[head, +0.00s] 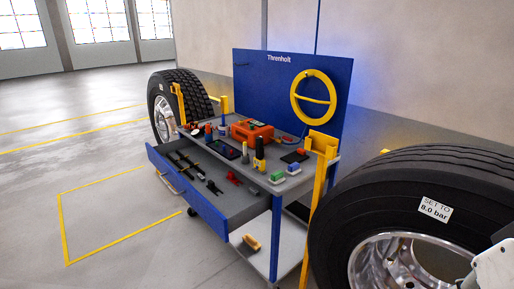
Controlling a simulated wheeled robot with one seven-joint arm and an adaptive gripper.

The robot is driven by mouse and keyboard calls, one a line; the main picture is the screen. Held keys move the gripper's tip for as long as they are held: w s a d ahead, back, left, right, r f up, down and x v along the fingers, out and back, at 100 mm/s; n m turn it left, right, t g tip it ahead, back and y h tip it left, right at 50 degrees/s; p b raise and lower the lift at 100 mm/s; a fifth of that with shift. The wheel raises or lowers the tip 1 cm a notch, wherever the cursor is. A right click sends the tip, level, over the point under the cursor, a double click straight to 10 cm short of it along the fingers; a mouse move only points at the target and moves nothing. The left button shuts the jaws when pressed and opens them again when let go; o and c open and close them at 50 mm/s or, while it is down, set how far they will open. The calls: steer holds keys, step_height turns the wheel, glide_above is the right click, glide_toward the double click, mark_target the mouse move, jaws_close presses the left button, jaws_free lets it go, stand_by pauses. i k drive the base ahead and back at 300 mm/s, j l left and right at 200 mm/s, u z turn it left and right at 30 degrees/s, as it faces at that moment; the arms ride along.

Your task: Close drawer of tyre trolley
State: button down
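The tyre trolley (277,240) stands in the middle of the head view, with a blue back panel (265,85) marked "Threnholt". Its blue-fronted drawer (207,212) is pulled out toward the lower left, under the grey top. Several dark tools and a red item (233,178) lie inside the drawer. My gripper is not in view; only a pale part, probably of my arm, shows at the lower right edge.
A large tyre (385,195) with a "SET TO 8.0 bar" label fills the lower right. Another wheel (190,90) stands behind the trolley's left end. The top holds an orange case (252,131), bottles and small tools. Open floor with yellow lines lies left of the drawer.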

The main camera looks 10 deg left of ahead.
mark_target(227, 212)
steer(key=u, duration=1.1)
